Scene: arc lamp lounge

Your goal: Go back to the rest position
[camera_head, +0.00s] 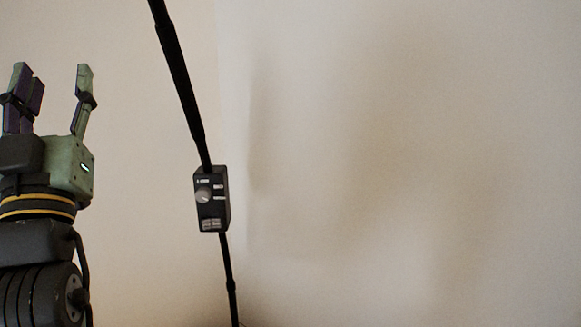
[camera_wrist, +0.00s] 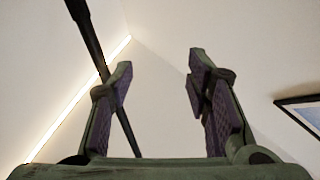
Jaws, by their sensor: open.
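My gripper (camera_head: 54,82) is at the left of the head view, pointing up, with its two fingers spread apart. In the wrist view my gripper (camera_wrist: 160,75) also shows open, with nothing between the purple-lined finger pads. No object is held.
A thin black lamp pole (camera_head: 180,80) runs at a slant just right of my gripper in the head view, with a dark control box (camera_head: 211,200) on it. The pole (camera_wrist: 88,35) passes behind the left finger in the wrist view. A framed picture (camera_wrist: 302,112) hangs at right. Pale walls surround.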

